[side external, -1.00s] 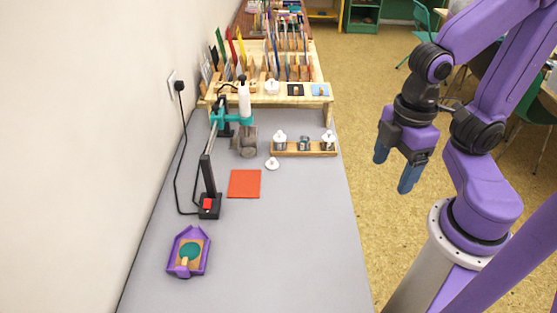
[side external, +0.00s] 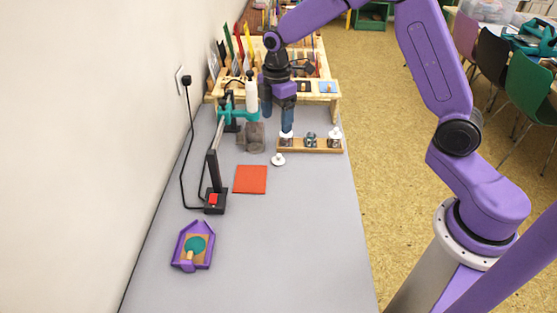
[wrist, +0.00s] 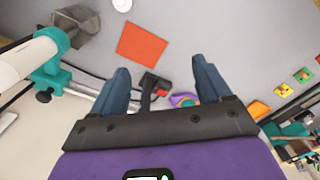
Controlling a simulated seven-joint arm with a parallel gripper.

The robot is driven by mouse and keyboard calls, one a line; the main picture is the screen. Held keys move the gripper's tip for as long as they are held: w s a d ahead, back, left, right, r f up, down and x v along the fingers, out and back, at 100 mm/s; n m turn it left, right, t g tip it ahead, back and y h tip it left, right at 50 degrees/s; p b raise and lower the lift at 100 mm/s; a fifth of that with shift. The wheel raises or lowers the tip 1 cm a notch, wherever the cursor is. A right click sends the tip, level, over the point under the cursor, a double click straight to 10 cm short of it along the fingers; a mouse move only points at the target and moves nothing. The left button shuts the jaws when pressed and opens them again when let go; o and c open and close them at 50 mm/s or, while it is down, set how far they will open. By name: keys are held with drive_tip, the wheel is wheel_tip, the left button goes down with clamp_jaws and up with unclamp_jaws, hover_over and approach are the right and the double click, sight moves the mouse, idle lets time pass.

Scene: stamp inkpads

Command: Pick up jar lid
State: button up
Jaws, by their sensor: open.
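A small white jar lid (side external: 277,159) with a knob lies on the grey table, just in front of the wooden jar rack (side external: 320,151). A white round piece at the top edge of the wrist view (wrist: 122,4), partly cut off, looks like this lid. The rack holds a few jars; the right one (side external: 334,138) has a white top and the middle one (side external: 310,140) shows no white top. My gripper (side external: 277,124) is open and empty, fingers pointing down, beyond the lid and near the rack's left end. Its fingers also show in the wrist view (wrist: 160,68).
A grey block (side external: 251,138) and a teal clamp stand with a white cylinder (side external: 251,97) are close left of my gripper. An orange-red square (side external: 251,179) lies near the lid. A wooden organiser (side external: 320,100) stands behind. The table's near right is clear.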

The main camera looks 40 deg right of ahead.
drive_tip(key=w+d+f+n, duration=0.1)
drive_tip(key=w+d+f, duration=0.4)
drive_tip(key=w+d, duration=0.2)
hover_over(279, 155)
wheel_tip(279, 155, down, 12)
drive_tip(key=shift+s+r, duration=0.15)
drive_tip(key=shift+w+f, duration=0.15)
drive_tip(key=shift+f, duration=1.3)
drive_tip(key=shift+w+f, duration=0.1)
drive_tip(key=shift+f, duration=1.35)
drive_tip(key=c, duration=1.1)
